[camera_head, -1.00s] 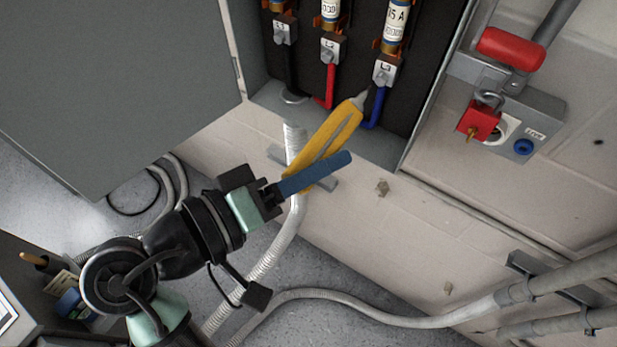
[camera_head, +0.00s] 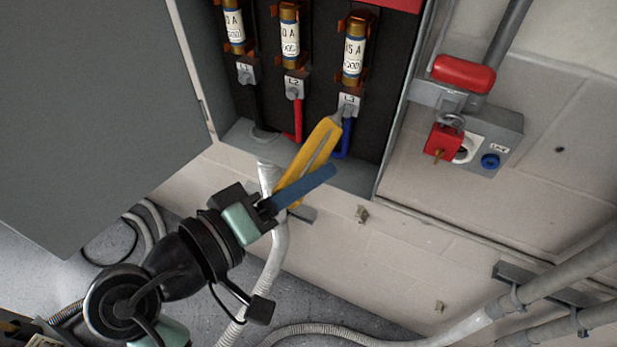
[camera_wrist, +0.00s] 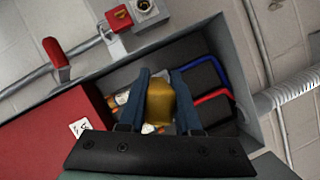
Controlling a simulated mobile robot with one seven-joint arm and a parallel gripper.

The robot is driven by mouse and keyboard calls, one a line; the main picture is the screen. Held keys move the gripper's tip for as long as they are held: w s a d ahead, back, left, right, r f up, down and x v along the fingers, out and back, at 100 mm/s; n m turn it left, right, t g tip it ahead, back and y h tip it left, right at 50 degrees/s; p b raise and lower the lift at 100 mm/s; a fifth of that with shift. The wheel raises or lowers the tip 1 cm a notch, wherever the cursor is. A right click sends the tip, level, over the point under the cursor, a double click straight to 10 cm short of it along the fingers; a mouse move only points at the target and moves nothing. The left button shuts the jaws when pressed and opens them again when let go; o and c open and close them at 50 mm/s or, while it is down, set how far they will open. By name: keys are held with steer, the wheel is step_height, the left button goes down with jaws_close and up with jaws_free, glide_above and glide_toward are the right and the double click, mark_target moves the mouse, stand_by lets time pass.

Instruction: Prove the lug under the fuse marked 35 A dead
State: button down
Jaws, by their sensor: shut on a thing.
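The third fuse from the left (camera_head: 354,50) has a label ending in "5 A"; its first digit is hard to read. Below it is the metal lug marked L3 (camera_head: 349,104), with a blue cable (camera_head: 347,139) running down from it. My gripper (camera_head: 312,177) is shut on a yellow tester (camera_head: 321,144), held tilted up toward the lug. The tester's grey tip is at the lug's lower left edge; I cannot tell whether it touches. In the wrist view the tester's yellow body (camera_wrist: 160,100) sits between the two blue fingers and hides the lug and tip.
Lugs L1 (camera_head: 246,74) and L2 (camera_head: 294,87) lie to the left under their own fuses. The cabinet's open grey door (camera_head: 95,110) fills the left. On the right are a red switch handle (camera_head: 464,73) and a red padlock (camera_head: 443,141).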

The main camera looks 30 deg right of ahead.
steer(key=shift+w+d, duration=0.4)
steer(key=shift+d, duration=0.1)
stand_by(1.4)
steer(key=s+a+p, duration=0.1)
steer(key=s+a, duration=0.3)
steer(key=a, duration=0.1)
steer(key=shift+s+a, duration=0.15)
steer(key=shift+a, duration=0.1)
stand_by(0.6)
